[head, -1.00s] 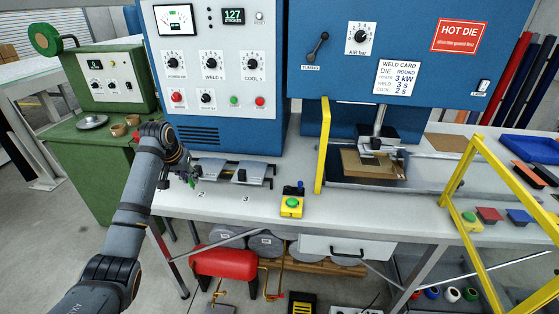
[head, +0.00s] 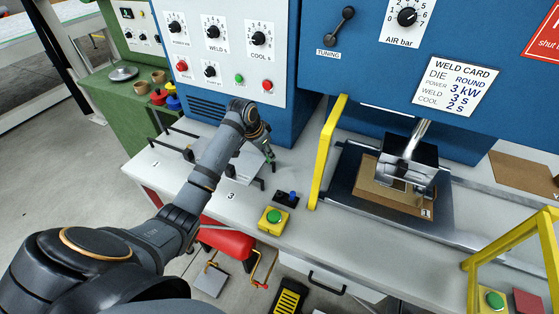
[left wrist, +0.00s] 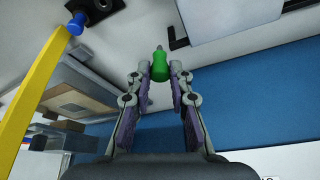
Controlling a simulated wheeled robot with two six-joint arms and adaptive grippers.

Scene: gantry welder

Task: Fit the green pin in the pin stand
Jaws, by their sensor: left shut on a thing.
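My left gripper (head: 266,152) is shut on the green pin (left wrist: 159,68), which sticks out between the fingertips in the left wrist view. The stand also shows at the top left of the left wrist view (left wrist: 98,8). The green pin is apart from the stand. My right gripper is not in view.
A yellow button box (head: 273,221) with a green button stands in front of the stand. A yellow guard post (head: 326,155) rises to the stand's right. Grey plates on black brackets (head: 258,168) lie behind. The blue machine's face (head: 355,70) bounds the back.

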